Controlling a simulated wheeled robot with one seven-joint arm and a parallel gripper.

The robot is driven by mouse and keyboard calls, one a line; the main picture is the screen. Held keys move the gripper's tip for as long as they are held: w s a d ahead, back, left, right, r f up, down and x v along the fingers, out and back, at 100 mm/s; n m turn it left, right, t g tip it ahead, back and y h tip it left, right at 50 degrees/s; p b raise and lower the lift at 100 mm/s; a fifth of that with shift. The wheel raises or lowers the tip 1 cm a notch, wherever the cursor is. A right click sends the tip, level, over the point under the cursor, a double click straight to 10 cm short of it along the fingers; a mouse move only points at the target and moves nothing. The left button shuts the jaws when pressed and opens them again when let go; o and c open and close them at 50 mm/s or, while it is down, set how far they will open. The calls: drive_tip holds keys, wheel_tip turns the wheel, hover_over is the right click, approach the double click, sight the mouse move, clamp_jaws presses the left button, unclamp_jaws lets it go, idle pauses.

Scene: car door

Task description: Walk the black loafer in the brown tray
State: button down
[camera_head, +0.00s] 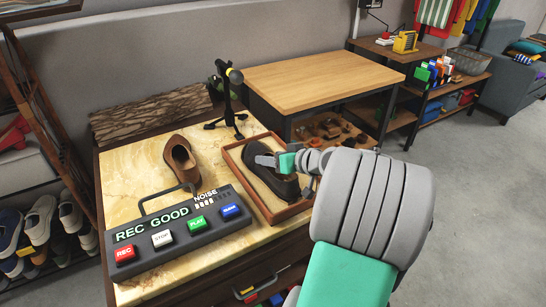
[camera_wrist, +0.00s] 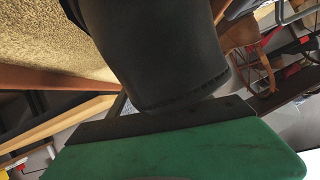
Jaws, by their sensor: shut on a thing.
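The black loafer (camera_head: 268,172) lies in the brown tray (camera_head: 262,212), its length running from the back left to the front right. The tray is a shallow brown-rimmed box with a speckled tan floor on the right part of the pale stone top. My gripper (camera_head: 270,161) is shut on the loafer from the right side, near the middle of the shoe. In the wrist view the dark loafer (camera_wrist: 150,50) fills the upper middle, against the green-backed finger. The far finger is hidden there. I cannot tell whether the sole touches the tray floor.
A brown loafer (camera_head: 180,158) stands left of the tray. A recorder panel (camera_head: 178,228) with REC, STOP and PLAY buttons and a handle lies in front. A microphone on a stand (camera_head: 229,100) stands behind the tray. A wooden table (camera_head: 322,78) is beyond.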

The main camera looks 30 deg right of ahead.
wheel_tip(320, 180, up, 6)
drive_tip(key=d+p, duration=0.2)
drive_tip(key=p, duration=0.1)
drive_tip(key=shift+d, duration=0.2)
drive_tip(key=shift+f, duration=0.1)
idle(0.4)
